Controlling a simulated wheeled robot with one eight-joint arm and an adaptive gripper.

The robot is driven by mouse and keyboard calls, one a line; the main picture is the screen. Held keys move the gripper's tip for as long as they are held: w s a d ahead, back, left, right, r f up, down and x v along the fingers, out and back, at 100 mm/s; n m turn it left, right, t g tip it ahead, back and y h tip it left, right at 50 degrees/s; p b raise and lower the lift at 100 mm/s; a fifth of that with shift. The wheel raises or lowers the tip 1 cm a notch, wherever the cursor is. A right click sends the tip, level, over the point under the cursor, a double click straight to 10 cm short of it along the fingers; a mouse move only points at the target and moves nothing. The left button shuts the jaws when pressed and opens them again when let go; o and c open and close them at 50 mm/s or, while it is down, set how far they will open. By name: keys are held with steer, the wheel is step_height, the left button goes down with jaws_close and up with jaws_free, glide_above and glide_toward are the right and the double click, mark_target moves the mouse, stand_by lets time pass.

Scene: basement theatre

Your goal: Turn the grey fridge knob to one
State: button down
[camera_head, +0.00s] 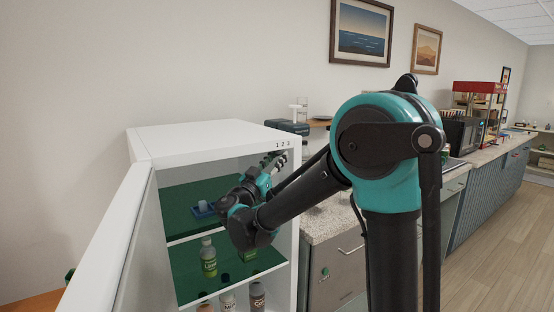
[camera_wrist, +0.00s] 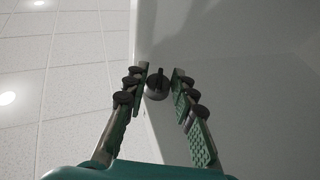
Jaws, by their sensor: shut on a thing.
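The white fridge (camera_head: 215,136) stands at left with its door (camera_head: 112,240) swung open. The numerals 1 2 3 (camera_head: 283,144) are printed at the top right of its front frame. In the wrist view the grey knob (camera_wrist: 157,86) is round with a dark raised bar, pointing roughly up in the picture. My gripper (camera_wrist: 159,77) is shut on the knob, with one green-padded finger on each side. In the head view my gripper (camera_head: 276,163) reaches to just below the numerals, and the knob cannot be made out clearly there.
Inside the fridge are shelves with a blue item (camera_head: 203,210), a green-labelled bottle (camera_head: 208,258) and several bottles below. A counter (camera_head: 330,220) with a steel front adjoins on the right. The floor (camera_head: 500,245) at right is clear.

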steer(key=shift+a+m+g+h, duration=0.1)
steer(key=shift+m+g+h, duration=0.2)
steer(key=shift+g+h, duration=0.1)
steer(key=m+g+h, duration=0.2)
steer(key=g+h, duration=0.1)
steer(key=m+g+h, duration=0.1)
steer(key=g+h, duration=0.1)
steer(key=shift+w+a+m, duration=0.15)
steer(key=shift+w+m, duration=0.1)
steer(key=shift+m, duration=0.05)
steer(key=m+g+h, duration=0.2)
steer(key=g, duration=0.2)
steer(key=m+g+h, duration=0.2)
steer(key=g, duration=0.2)
steer(key=shift+w+a+m, duration=0.1)
steer(key=shift+w+m, duration=0.1)
steer(key=shift+m, duration=0.1)
steer(key=shift+g, duration=0.4)
steer(key=c, duration=1.3)
jaws_free()
steer(key=shift+o, duration=0.2)
